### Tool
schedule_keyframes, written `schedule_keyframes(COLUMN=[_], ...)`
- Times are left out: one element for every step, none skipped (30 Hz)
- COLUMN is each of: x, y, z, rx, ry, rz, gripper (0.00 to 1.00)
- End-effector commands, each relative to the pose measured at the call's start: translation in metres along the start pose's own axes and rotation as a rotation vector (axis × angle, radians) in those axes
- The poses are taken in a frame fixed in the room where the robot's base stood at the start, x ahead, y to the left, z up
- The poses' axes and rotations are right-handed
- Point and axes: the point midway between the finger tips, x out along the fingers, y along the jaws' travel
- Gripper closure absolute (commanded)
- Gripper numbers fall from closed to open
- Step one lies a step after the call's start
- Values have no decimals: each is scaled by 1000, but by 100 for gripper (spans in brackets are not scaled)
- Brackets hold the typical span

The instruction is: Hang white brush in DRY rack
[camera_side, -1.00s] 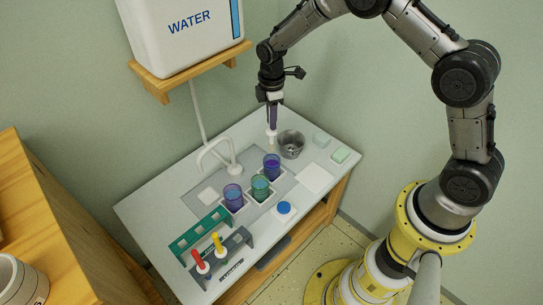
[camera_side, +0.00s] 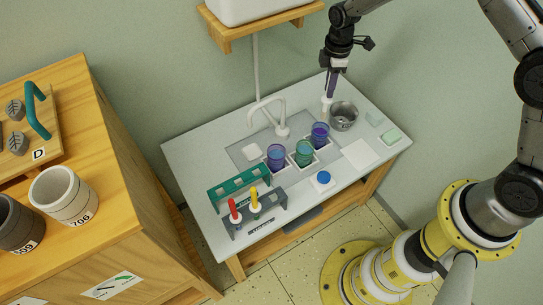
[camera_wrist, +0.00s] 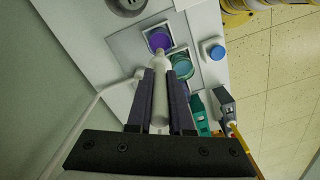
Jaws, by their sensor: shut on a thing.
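My gripper (camera_side: 330,92) is shut on the white brush (camera_side: 327,103) and holds it upright over the back of the table, just left of a metal cup (camera_side: 343,116). In the wrist view the white brush (camera_wrist: 160,88) sits between the two fingers. A teal rack (camera_side: 238,187) with empty slots stands at the table's front left. Just in front of it is a grey rack (camera_side: 262,217) holding a red brush (camera_side: 233,208) and a yellow brush (camera_side: 254,198). I cannot read clearly which rack is marked DRY.
Purple (camera_side: 320,134), green (camera_side: 304,152) and blue-purple (camera_side: 277,156) cups stand mid-table, between my gripper and the racks. A faucet (camera_side: 281,121) rises behind them. A wooden cabinet (camera_side: 120,150) stands left.

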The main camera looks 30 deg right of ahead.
Motion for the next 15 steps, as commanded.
schedule_keyframes(x=[0, 0, -1, -2, -5, -7, -8, -10, -12, -13, -15, -17, -19, -21, -23], y=[0, -1, -1, -1, 0, -1, -3, -6, -9, -13, -18, -24, -30, -36, -46], z=[0, 0, 1, 0, -1, -8, -14, -21, -31, -41, -51, -66, -77, -88, -104], rx=[0, 1, 1, 2, 1, -12, -24, -38, -59, -79, -100, -131, -156, -181, -215], ry=[-1, -2, -4, -6, -6, -7, -8, -8, -9, -9, -10, -9, -9, -9, -9], rz=[-1, -3, -8, -11, -12, -14, -15, -15, -16, -16, -17, -15, -14, -14, -13], gripper=[100, 100, 100, 100, 100, 100, 100, 100, 100, 100, 100, 100, 100, 100, 100])
